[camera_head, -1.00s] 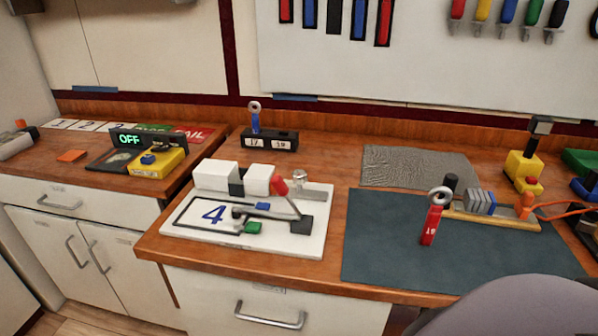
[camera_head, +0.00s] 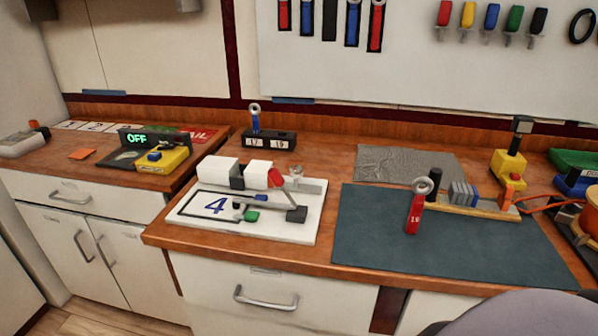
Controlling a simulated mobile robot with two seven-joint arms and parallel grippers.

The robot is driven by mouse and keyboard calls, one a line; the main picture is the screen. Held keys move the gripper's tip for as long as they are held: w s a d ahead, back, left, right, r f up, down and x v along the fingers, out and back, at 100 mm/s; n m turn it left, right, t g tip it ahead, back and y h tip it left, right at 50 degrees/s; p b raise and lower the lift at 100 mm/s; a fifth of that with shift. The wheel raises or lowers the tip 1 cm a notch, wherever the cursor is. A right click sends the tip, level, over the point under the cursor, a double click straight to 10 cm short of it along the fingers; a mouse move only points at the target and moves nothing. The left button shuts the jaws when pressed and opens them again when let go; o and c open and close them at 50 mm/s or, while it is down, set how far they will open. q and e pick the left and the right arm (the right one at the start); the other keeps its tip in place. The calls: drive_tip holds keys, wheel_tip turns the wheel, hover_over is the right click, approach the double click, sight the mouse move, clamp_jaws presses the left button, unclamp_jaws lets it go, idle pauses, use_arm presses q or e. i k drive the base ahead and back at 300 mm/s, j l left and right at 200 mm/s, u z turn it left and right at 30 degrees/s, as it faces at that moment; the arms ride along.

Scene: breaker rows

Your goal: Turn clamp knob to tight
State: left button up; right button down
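Neither of my grippers shows in the head view. A white board (camera_head: 280,233) marked with a blue 4 lies on the middle counter. It carries white blocks (camera_head: 218,170), a red part (camera_head: 275,178), a dark lever-like bar (camera_head: 296,214) and a green piece (camera_head: 251,216). A small silver knob-like part (camera_head: 297,170) stands at its back right. An orange piece (camera_head: 507,194) sits at the right end of a wooden rail (camera_head: 465,208). I cannot tell for certain which part is the clamp knob or how it is set.
A dark mat (camera_head: 390,250) holds a red ringed tool (camera_head: 414,212). A black holder (camera_head: 268,139) holds a blue ringed tool. A yellow box (camera_head: 163,160) stands by an OFF display (camera_head: 137,139) on the left counter. A grey rounded shape covers the lower right corner.

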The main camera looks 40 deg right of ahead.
sight(295, 171)
drive_tip(key=k+j+z, duration=0.1)
drive_tip(key=z, duration=0.65)
drive_tip(key=k+l, duration=0.05)
drive_tip(key=k, duration=0.05)
